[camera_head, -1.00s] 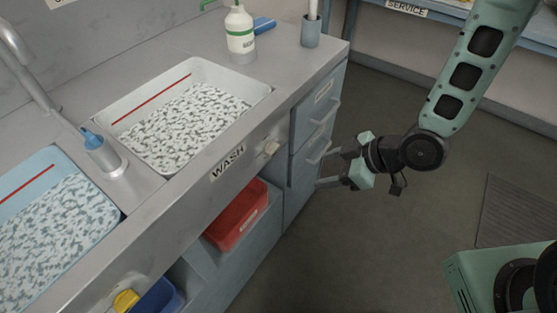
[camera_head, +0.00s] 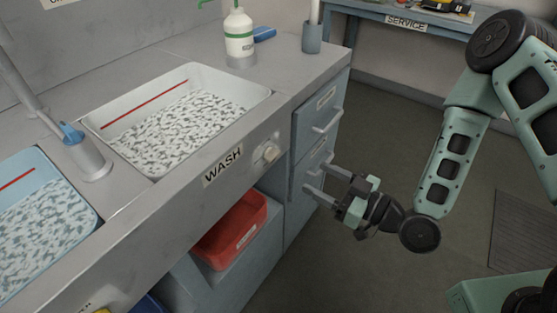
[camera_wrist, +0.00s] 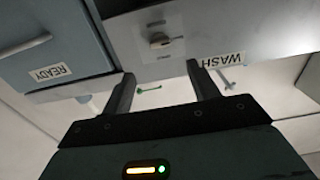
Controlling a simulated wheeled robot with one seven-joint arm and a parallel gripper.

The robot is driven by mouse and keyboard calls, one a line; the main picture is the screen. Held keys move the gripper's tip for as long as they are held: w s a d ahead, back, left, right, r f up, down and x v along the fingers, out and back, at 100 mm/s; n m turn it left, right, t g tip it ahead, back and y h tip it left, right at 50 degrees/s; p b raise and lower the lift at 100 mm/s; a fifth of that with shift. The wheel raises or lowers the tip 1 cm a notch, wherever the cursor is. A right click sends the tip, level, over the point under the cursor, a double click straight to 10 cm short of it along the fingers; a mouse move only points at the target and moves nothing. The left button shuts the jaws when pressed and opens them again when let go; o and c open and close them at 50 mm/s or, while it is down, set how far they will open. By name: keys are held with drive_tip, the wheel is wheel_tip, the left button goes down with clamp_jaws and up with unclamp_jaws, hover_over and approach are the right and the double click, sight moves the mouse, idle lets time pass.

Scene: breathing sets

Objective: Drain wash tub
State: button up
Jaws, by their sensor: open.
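The wash tub (camera_head: 100,127) is a white basin set in the counter, with a red line on its inner wall and speckled, foamy-looking contents. On the front panel below it, next to the WASH label (camera_head: 223,163), is a pale knob (camera_head: 267,152). The knob also shows in the wrist view (camera_wrist: 159,41), ahead of and between the fingers. My gripper (camera_head: 318,178) is open and empty, to the right of and below the knob, apart from it, near the drawer fronts. Its spread fingers show in the wrist view (camera_wrist: 161,74).
Drawers with bar handles (camera_head: 327,121) stand close beside my gripper. A red bin (camera_head: 232,232) sits on a shelf under the counter. A blue tub (camera_head: 85,208) is at left. A bottle (camera_head: 239,34) and grey cup (camera_head: 312,38) stand on the counter. Floor at right is open.

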sight(276, 157)
drive_tip(key=p+x, duration=0.1)
drive_tip(key=x, duration=1.1)
drive_tip(key=shift+p, duration=0.3)
drive_tip(key=c, duration=1)
